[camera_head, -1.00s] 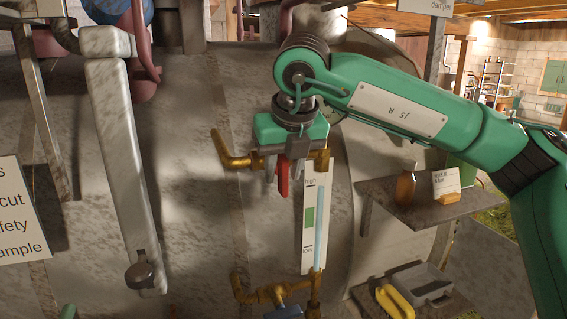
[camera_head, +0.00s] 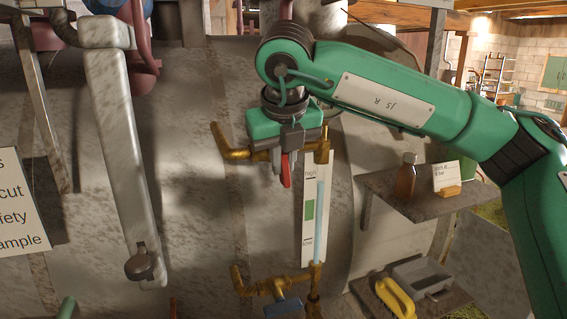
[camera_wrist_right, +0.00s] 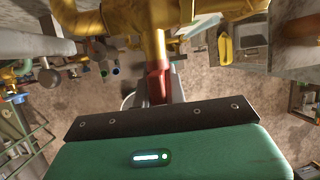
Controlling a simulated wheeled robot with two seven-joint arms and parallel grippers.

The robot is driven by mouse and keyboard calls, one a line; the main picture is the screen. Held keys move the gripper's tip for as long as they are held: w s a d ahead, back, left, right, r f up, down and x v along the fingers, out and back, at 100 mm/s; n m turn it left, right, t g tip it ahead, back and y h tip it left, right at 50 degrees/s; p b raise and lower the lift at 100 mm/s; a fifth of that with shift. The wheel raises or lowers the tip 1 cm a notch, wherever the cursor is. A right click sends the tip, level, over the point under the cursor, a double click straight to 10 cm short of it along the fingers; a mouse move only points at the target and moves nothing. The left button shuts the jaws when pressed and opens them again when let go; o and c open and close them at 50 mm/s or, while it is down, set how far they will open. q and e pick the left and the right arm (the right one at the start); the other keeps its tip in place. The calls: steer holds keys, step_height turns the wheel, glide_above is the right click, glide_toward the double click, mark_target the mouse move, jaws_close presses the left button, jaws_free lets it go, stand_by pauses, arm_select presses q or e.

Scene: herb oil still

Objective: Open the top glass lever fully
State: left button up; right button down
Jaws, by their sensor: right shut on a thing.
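The top glass lever (camera_head: 286,171) is red and hangs roughly downward below the upper brass valve (camera_head: 234,153). My right gripper (camera_head: 282,171) comes from above and is shut on this lever. The gripper partly hides the lever and the valve body. In the right wrist view the red lever (camera_wrist_right: 158,83) sits between the grey fingers, under the brass fitting (camera_wrist_right: 150,22). The glass tube (camera_head: 320,222) stands upright beside its level scale (camera_head: 308,211). My left gripper is not in view.
The lower brass valve (camera_head: 272,286) has a blue lever (camera_head: 283,307). A long pale arm-like bar (camera_head: 122,160) stands left.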

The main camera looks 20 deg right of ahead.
steer(key=shift+a+n+h+b, duration=0.15)
steer(key=shift+n+h+b, duration=0.2)
steer(key=shift+h, duration=0.85)
steer(key=h, duration=0.3)
steer(key=shift+a+n+t+h, duration=0.1)
steer(key=shift+n+t+h, duration=0.2)
steer(key=shift+n+t, duration=0.1)
steer(key=shift+a+f+n+h, duration=0.15)
steer(key=shift+n+h, duration=0.1)
steer(key=shift+h, duration=0.95)
steer(key=shift+f+n+t+h+b, duration=0.15)
steer(key=shift+n+t+h+b, duration=0.4)
steer(key=shift+h+b, duration=0.9)
steer(key=shift+f+n+t+h+b, duration=0.1)
steer(key=shift+n+t+h+b, duration=0.65)
steer(key=shift+h, duration=1.2)
steer(key=c, duration=1.5)
jaws_free()
steer(key=shift+w, duration=0.1)
steer(key=shift+o, duration=0.2)
